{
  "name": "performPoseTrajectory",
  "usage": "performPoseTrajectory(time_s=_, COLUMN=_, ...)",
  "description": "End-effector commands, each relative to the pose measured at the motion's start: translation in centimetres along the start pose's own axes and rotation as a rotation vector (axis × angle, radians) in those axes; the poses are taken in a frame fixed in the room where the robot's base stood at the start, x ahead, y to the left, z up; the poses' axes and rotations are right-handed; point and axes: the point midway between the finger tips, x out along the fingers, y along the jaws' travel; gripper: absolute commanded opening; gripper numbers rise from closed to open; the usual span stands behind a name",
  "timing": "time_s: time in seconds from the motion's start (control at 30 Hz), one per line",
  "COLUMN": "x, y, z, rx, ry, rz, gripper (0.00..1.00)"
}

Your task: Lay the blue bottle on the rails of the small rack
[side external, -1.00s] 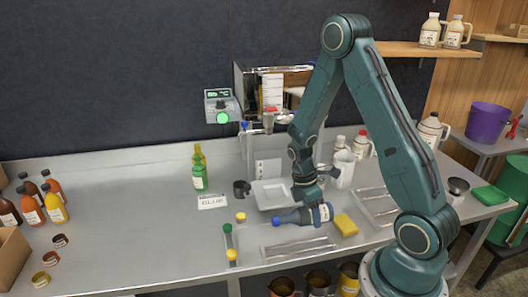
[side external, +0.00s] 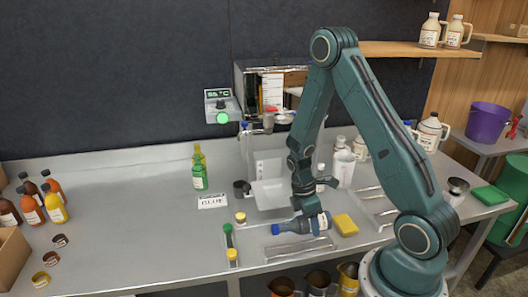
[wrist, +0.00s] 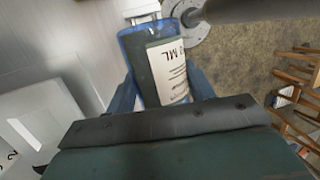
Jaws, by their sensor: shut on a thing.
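The blue bottle (side external: 292,227) lies sideways in my gripper (side external: 311,224), its blue cap to the left and its pale label to the right. My gripper is shut on its body from above. In the wrist view the translucent blue bottle (wrist: 139,66) sits between the fingers, with a white label facing up. A low metal rack with thin rails (side external: 300,249) is on the counter just in front of the bottle. The bottle is close above the rack's back side; I cannot tell whether it touches anything.
A yellow sponge (side external: 345,225) sits close to the right of the bottle. A white square pan (side external: 270,195) is behind. Green- and yellow-capped vials (side external: 231,256) stand left of the rack. The counter's front edge is near, with jugs below. The left-centre counter (side external: 140,225) is clear.

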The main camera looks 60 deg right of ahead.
Motion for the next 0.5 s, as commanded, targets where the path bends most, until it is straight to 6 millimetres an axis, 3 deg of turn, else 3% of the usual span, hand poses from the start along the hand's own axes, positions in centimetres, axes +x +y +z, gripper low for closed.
performPoseTrajectory(time_s=0.5, x=3.4, y=0.5, z=-0.7, rx=0.000, ry=0.000, rz=-0.001, gripper=0.30)
